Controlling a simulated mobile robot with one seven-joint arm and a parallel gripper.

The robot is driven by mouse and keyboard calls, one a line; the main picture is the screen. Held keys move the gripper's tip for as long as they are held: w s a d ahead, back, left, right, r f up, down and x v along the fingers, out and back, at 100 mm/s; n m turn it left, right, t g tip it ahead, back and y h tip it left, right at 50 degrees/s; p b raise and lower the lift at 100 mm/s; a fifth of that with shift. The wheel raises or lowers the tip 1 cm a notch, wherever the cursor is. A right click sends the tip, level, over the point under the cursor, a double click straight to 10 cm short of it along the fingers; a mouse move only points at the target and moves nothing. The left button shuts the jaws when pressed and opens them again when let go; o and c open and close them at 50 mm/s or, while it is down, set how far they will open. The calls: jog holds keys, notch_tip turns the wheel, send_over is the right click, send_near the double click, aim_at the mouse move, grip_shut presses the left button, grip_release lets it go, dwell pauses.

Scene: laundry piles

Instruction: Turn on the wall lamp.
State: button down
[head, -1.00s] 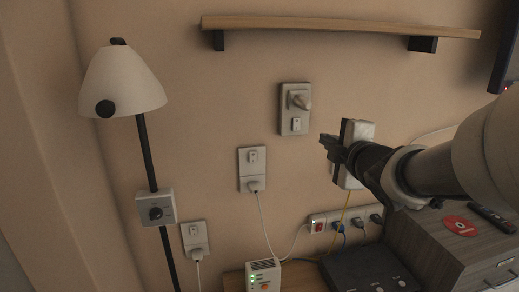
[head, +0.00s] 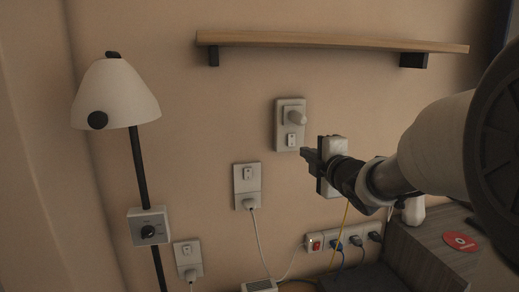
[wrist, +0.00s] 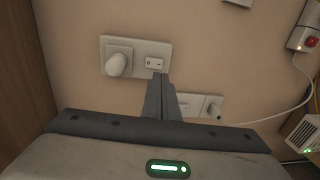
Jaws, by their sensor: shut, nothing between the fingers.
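The lamp with a white shade (head: 117,95) on a black pole stands at the left of the head view; its shade shows no glow. A box with a black dial (head: 148,231) sits on its pole. A wall socket plate (head: 281,120) has a plug (head: 297,117) and a small rocker switch (head: 291,140). In the wrist view, this plate (wrist: 133,43) shows the plug (wrist: 116,64) at left and the switch (wrist: 154,63) at right. My gripper (head: 304,154) is shut and empty, its tips just below the switch in the wrist view (wrist: 160,76); contact cannot be told.
Another switched socket (head: 247,186) is left of my gripper, with one more (head: 188,258) lower. A power strip (head: 345,238) with a red switch runs below. A wooden shelf (head: 330,41) is above. A cabinet (head: 425,250) with a red disc (head: 461,241) stands at right.

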aim_at(292, 146)
jog(key=x, duration=0.8)
jog(key=shift+b, duration=0.3)
jog(key=shift+w+f+b, duration=0.2)
jog(key=shift+b, duration=0.15)
jog(key=shift+r, duration=0.25)
jog(key=shift+f, duration=0.15)
